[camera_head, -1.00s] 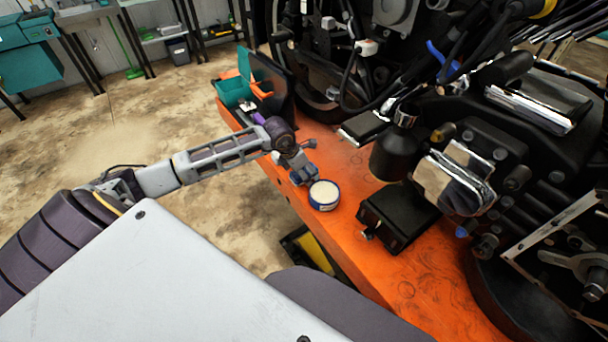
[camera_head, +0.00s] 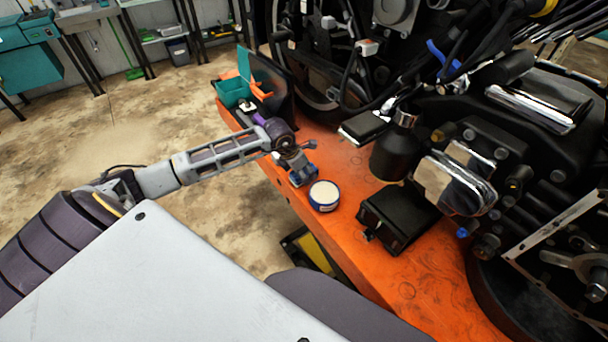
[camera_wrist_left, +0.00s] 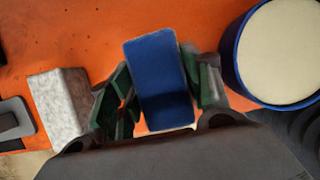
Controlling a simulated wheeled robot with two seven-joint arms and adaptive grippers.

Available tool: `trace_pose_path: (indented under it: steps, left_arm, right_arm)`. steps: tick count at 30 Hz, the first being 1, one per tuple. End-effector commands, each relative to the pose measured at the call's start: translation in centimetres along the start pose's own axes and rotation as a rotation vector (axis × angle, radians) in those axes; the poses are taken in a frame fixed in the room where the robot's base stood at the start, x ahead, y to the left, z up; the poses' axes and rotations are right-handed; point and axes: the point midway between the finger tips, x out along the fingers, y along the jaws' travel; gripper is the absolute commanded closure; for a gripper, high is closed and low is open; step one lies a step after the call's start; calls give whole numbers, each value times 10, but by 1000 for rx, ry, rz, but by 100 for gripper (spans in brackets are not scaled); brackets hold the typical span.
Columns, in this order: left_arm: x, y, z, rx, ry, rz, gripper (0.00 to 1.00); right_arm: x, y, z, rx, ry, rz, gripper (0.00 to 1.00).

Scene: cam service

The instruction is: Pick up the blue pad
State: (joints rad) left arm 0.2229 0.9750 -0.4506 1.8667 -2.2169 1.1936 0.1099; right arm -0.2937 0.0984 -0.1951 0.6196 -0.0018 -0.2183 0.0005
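The blue pad (camera_wrist_left: 160,80) is a small block between the two fingers of my left gripper (camera_wrist_left: 160,92) in the left wrist view. The green-lined fingers lie close against its two sides, and the gripper looks shut on it. In the head view the blue pad (camera_head: 302,174) shows at the tip of my left gripper (camera_head: 298,166), over the edge of the orange bench (camera_head: 345,240). I cannot tell whether the pad is clear of the bench. My right gripper is not in view.
A round blue tin with cream contents (camera_head: 324,194) stands just right of the pad. A whitish block (camera_wrist_left: 60,103) lies left of the gripper in the wrist view. A black box (camera_head: 398,215) and dark machinery fill the right. A teal bin (camera_head: 234,92) stands behind.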

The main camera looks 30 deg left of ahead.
Motion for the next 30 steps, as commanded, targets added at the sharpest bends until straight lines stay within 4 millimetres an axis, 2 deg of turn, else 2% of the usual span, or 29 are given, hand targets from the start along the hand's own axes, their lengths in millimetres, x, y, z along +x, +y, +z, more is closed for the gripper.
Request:
trace_pose_path:
  steps: [1,3,5,21,30]
  left_arm:
    - [0,0,0,0,0,0,67]
    - [0,0,0,0,0,0,75]
    - [0,0,0,0,0,0,79]
    - [-6,0,2,-1,0,0,79]
    - [-49,1,21,2,-3,3,79]
  right_arm:
    - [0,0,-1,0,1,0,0]
    - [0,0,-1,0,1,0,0]
    - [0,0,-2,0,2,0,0]
    - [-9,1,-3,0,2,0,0]
    - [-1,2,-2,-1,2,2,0]
